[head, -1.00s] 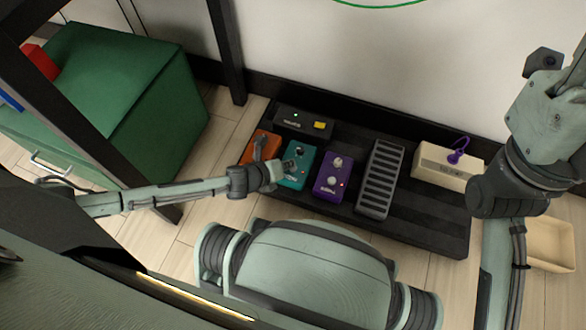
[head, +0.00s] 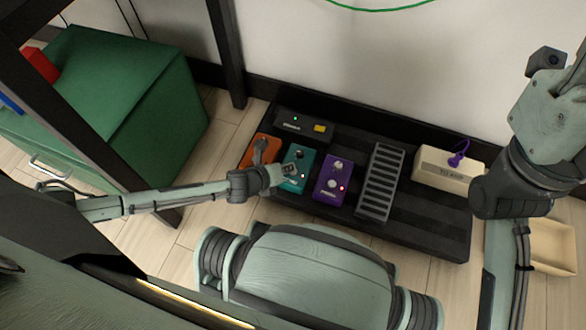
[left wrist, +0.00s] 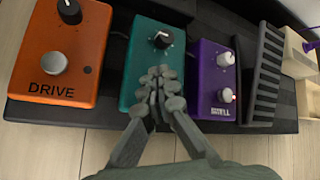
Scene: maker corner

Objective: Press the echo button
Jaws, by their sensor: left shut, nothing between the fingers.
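A teal pedal (head: 296,180) stands on the black pedalboard, between an orange pedal and a purple pedal. It also shows in the left wrist view (left wrist: 140,65), with a black knob near its far end. Its lower part and any label are hidden behind my fingers, so I cannot read whether it is the echo pedal. My left gripper (head: 289,171) is shut and empty over the teal pedal. In the left wrist view its fingertips (left wrist: 161,76) lie just below the knob; I cannot tell whether they touch the pedal. My right gripper is not in view.
The orange pedal (left wrist: 62,50) reads DRIVE. The purple pedal (head: 333,180) shows a red light. A ridged grey pedal (head: 379,182), a cream box (head: 447,172) and a black unit with a yellow switch (head: 303,126) share the pedalboard (head: 430,225). A green cabinet (head: 150,100) stands left.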

